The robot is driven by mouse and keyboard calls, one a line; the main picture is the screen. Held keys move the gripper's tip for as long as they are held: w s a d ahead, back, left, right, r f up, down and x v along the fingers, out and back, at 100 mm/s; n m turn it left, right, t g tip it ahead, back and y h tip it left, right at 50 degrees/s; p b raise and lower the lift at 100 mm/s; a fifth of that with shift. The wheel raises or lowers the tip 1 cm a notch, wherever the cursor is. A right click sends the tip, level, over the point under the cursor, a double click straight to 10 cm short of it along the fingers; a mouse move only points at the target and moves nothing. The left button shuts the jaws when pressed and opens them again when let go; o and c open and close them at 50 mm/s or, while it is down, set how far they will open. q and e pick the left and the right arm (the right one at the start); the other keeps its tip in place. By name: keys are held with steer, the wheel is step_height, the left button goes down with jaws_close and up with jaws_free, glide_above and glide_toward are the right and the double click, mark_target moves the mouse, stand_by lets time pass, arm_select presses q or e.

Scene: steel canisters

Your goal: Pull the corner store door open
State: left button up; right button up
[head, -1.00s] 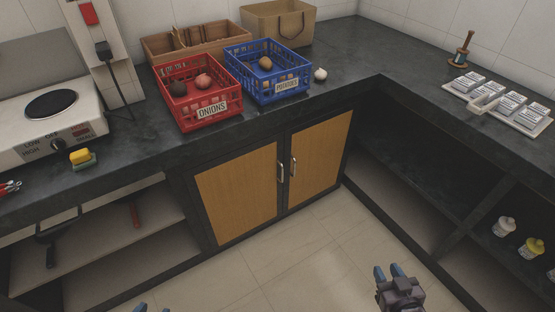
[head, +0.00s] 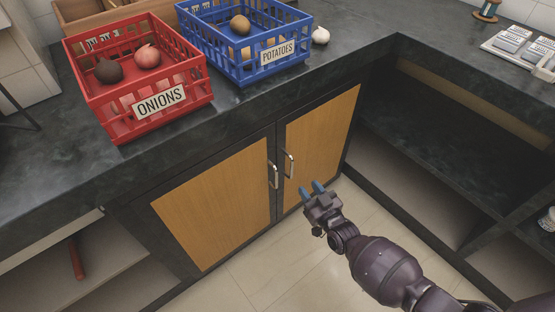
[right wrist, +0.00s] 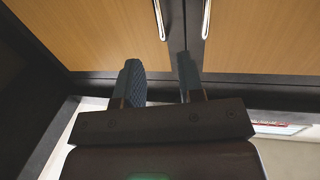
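The corner store has two wooden doors in dark frames under the counter. The left door (head: 215,205) and the right door (head: 318,145) both look closed. The left door's upright metal handle (head: 272,175) and the right door's handle (head: 289,165) stand side by side at the middle. My right gripper (head: 312,188) is open and empty, just in front of and below the handles. In the right wrist view its two blue fingertips (right wrist: 158,75) are apart, with the left handle (right wrist: 159,18) and right handle (right wrist: 206,18) beyond them. My left gripper is out of view.
A red onions crate (head: 125,112) and a blue potatoes crate (head: 240,68) stand on the dark counter (head: 345,75) above the doors. Open shelves (head: 410,160) run along the right. A red-handled item (head: 76,258) is on the left lower shelf. The tiled floor (head: 270,275) is clear.

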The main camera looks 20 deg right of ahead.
steer(key=w, duration=0.1)
steer(key=b, duration=0.3)
glide_above(291, 179)
steer(key=shift+w+d+r, duration=0.1)
steer(key=shift+w+d, duration=0.05)
steer(key=shift+w, duration=0.15)
jaws_close()
